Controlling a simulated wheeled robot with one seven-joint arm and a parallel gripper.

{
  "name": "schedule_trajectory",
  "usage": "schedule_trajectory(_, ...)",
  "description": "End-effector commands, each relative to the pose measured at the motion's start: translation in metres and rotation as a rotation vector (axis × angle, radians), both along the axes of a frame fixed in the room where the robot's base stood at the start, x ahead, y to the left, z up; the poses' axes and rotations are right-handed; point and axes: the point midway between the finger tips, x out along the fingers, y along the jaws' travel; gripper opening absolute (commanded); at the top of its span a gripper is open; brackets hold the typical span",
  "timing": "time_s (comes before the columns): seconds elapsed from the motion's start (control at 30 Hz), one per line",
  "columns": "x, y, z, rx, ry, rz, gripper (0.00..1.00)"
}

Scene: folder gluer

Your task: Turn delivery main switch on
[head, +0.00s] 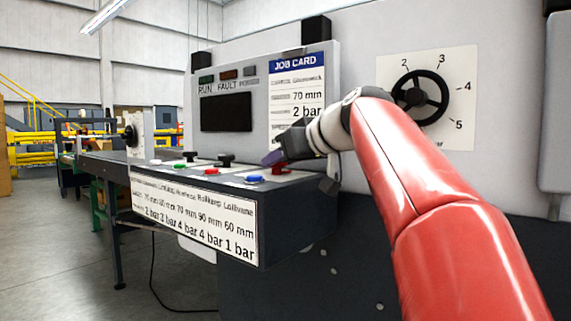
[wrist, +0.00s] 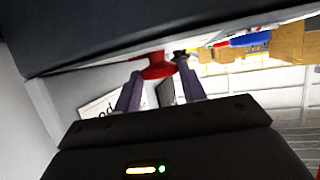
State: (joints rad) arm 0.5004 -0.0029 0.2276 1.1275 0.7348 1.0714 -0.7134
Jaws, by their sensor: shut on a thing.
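A red knob (wrist: 155,67), which looks to be the delivery main switch, shows between the purple fingertips of my gripper (wrist: 160,76) in the wrist view. My gripper is shut on it. In the head view my gripper (head: 273,158) is at the right end of the control console (head: 295,215), close above its top. Only a little dark red shows under the fingers there, so the knob is mostly hidden. I cannot read its label or its on/off position.
On the console top are a blue button (head: 254,179), a red button (head: 211,171), a green button (head: 155,162) and black knobs (head: 226,159). Behind stands a panel with a dark screen (head: 226,112) and a job card (head: 297,95). A black handwheel (head: 420,97) is at right.

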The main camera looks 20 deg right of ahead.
Motion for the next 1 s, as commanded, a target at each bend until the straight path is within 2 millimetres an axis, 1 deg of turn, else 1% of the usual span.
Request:
schedule_trajectory(0.03,-0.0018,0.0039,0.0011,-0.002,-0.002,-0.037,0.18)
schedule_trajectory(0.2,-0.0023,0.0065,0.0030,-0.003,-0.001,-0.177,0.18)
schedule_trajectory(0.5,-0.0022,0.0097,0.0039,-0.002,-0.001,-0.364,0.18)
schedule_trajectory(0.7,-0.0022,0.0105,0.0026,0.000,-0.001,-0.431,0.18)
schedule_trajectory(1.0,-0.0019,0.0110,0.0009,0.002,-0.001,-0.457,0.18)
